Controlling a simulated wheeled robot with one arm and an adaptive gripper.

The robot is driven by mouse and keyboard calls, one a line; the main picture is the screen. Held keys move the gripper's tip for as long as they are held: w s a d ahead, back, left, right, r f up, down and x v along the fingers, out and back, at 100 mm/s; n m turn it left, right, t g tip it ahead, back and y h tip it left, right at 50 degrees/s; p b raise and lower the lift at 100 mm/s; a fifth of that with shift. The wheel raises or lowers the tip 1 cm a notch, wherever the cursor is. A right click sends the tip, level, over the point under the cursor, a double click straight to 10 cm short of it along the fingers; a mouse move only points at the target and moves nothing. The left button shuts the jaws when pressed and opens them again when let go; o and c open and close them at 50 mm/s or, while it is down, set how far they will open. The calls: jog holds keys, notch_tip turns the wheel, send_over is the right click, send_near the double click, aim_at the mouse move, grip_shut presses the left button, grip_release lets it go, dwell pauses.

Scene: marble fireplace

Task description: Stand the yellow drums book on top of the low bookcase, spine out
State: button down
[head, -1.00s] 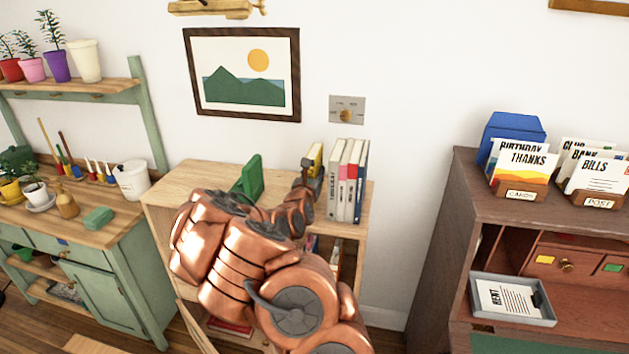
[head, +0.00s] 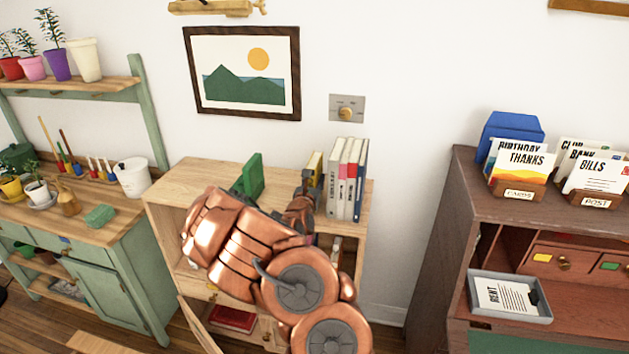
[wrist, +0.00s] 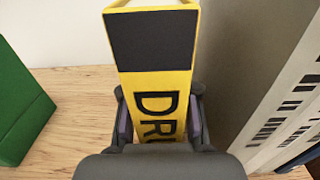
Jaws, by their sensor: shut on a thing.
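The yellow drums book (head: 314,165) is upright above the top of the low bookcase (head: 188,182), between a green bookend (head: 249,175) and a row of books (head: 347,180). In the wrist view the book (wrist: 153,85) shows a yellow face with a black block and the letters "DRU", facing my gripper. My gripper (wrist: 160,120) is shut on it, one finger on each side. In the head view my gripper (head: 305,185) is partly hidden by my arm. The book's lower end is hidden, so I cannot tell whether it touches the wood.
The row of books stands close on the right of the yellow book, with a gap in the wrist view. Bare wood lies between it and the green bookend. A wall switch (head: 346,108) and framed picture (head: 243,72) hang behind. A dark desk (head: 440,225) stands to the right.

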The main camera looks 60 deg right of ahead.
jog(key=c, duration=0.8)
grip_release()
jog(key=shift+c, duration=0.2)
jog(key=shift+b+v, duration=0.3)
jog(key=shift+v, duration=0.45)
jog(key=b+v, duration=0.1)
jog(key=v, duration=0.6)
jog(key=shift+a+b, duration=0.15)
jog(key=shift+b, duration=0.15)
jog(key=p+v, duration=0.3)
jog(key=p, duration=0.6)
jog(key=shift+s+r, duration=0.1)
jog(key=shift+r, duration=0.1)
jog(key=shift+a, duration=0.1)
